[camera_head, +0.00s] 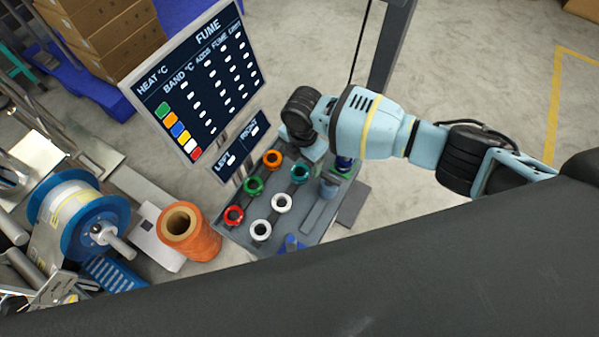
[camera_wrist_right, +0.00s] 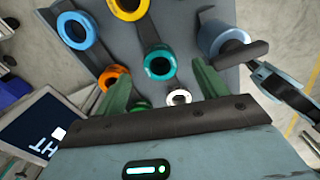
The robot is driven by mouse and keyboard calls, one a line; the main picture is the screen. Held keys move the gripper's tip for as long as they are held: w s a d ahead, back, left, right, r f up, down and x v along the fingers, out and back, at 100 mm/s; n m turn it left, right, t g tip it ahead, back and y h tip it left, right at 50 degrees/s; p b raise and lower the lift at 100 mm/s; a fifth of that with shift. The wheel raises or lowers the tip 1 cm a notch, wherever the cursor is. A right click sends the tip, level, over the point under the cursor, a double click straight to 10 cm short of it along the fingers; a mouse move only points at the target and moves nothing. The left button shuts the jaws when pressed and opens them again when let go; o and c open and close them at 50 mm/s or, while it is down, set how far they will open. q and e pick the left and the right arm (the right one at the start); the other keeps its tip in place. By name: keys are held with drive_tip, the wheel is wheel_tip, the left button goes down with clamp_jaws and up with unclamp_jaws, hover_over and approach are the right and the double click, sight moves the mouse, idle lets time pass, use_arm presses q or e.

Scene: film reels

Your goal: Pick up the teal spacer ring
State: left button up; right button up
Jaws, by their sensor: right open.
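The teal spacer ring (camera_head: 299,173) stands on a grey tray (camera_head: 314,228) in the head view, just below my right gripper (camera_head: 314,150). In the right wrist view the teal ring (camera_wrist_right: 160,63) lies beyond and between the two green fingers of the gripper (camera_wrist_right: 160,72), which are apart and empty. I cannot tell the height of the fingertips above it. My left gripper is not in view.
An orange ring (camera_wrist_right: 113,78), a blue ring (camera_wrist_right: 76,30), a yellow-orange ring (camera_wrist_right: 128,5) and a white ring (camera_wrist_right: 180,97) surround the teal one. A grey-blue cylinder (camera_wrist_right: 222,38) stands to the right. A tilted display panel (camera_head: 195,80) rises behind the tray.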

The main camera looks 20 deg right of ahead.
sight(301, 170)
drive_tip(key=shift+f, duration=0.2)
drive_tip(key=f, duration=0.5)
drive_tip(key=shift+a+b, duration=0.2)
drive_tip(key=shift+b, duration=0.2)
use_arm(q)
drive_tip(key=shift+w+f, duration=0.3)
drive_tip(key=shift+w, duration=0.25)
